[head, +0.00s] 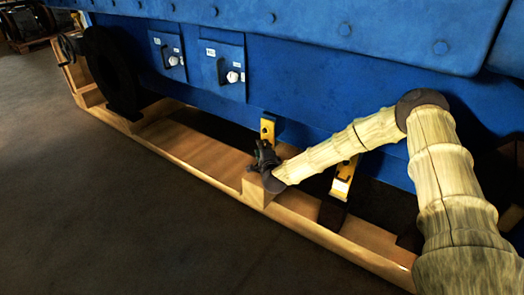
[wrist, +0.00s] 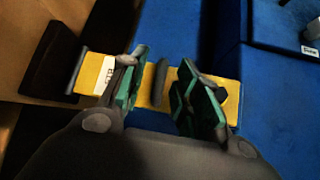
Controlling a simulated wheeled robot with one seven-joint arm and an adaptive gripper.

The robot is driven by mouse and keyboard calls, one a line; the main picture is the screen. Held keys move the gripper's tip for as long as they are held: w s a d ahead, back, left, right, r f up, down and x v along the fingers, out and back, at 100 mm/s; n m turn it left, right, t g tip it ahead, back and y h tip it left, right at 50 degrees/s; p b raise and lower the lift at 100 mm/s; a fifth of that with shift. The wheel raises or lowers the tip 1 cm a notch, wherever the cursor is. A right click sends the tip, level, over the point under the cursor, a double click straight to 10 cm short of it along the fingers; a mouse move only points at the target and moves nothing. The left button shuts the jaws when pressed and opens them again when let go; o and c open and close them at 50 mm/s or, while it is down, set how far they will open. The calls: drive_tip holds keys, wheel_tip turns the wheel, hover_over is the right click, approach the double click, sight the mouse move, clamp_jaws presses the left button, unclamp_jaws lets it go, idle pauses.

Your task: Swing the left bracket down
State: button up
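The left bracket (head: 267,129) is a yellow strip against the lower edge of the blue engine in the head view, its lower part hidden behind my gripper (head: 263,155). In the wrist view a labelled yellow bracket (wrist: 97,75) runs across the picture, with a dark crossbar (wrist: 160,83) standing across it. My gripper (wrist: 160,82) is open there, its green-padded fingers on either side of the crossbar with gaps visible. Whether the fingers touch the bracket's face I cannot tell. A second yellow bracket (head: 343,178) hangs to the right, below my forearm.
The blue engine (head: 310,75) fills the back, with two small switch panels (head: 223,70) to the left. A wooden cradle (head: 195,150) with a long front rail lies beneath it. The dark floor (head: 110,220) in front is clear.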

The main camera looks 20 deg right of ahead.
drive_tip(key=shift+c, duration=0.5)
clamp_jaws()
drive_tip(key=shift+a, duration=0.1)
